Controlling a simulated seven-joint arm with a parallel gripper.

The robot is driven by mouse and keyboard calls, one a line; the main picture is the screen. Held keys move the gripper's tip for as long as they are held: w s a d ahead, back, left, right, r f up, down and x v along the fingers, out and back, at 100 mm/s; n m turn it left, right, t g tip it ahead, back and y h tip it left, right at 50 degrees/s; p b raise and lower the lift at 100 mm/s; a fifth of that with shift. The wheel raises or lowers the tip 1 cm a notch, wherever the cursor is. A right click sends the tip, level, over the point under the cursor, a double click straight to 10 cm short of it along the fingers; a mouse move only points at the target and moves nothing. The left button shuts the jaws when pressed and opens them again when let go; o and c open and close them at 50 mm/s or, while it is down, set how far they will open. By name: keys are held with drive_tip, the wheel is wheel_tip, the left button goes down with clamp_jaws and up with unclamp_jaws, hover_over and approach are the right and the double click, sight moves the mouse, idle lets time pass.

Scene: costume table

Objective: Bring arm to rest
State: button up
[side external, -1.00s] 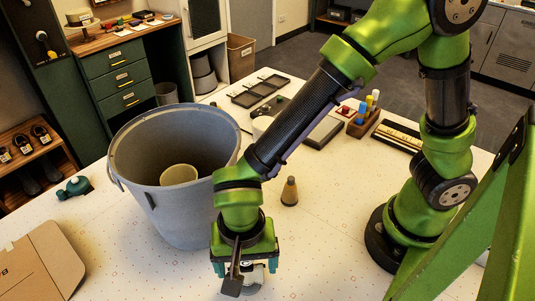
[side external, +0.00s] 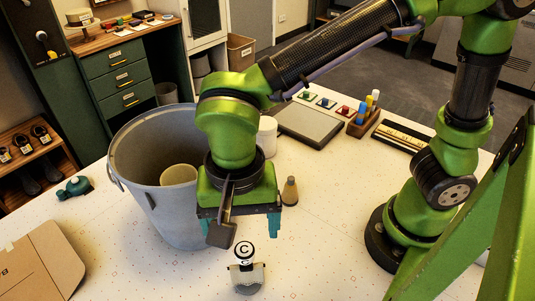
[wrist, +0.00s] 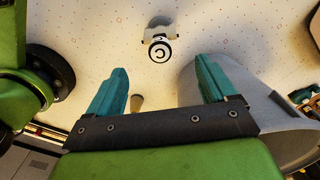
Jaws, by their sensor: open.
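My gripper (side external: 240,222) is open and empty, raised above the white speckled table (side external: 330,250), and its two teal fingers are spread apart. In the wrist view the gripper (wrist: 160,92) has clear space between its fingertips. A small stamp-like object with a round top marked "C" (side external: 246,253) stands on the table below and in front of the gripper, apart from the fingers. It also shows in the wrist view (wrist: 159,49) beyond the fingertips.
A large grey bucket (side external: 150,205) with a tan cup-like thing (side external: 180,176) inside stands close left of the gripper. A pen holder (side external: 363,122) and flat grey pad (side external: 309,125) lie behind. Cardboard (side external: 40,265) lies front left.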

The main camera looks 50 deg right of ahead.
drive_tip(key=shift+f+n, duration=0.2)
drive_tip(key=shift+n, duration=0.7)
drive_tip(key=w+d+r+n+t+y, duration=0.1)
drive_tip(key=d+r+t, duration=0.2)
drive_tip(key=d, duration=0.9)
drive_tip(key=w+d+r+n+t+y, duration=0.1)
drive_tip(key=d+r+t, duration=0.3)
drive_tip(key=d, duration=0.8)
drive_tip(key=shift+w+r+n, duration=0.25)
drive_tip(key=shift+r+n, duration=0.1)
drive_tip(key=shift+n, duration=0.25)
drive_tip(key=shift+d, duration=0.1)
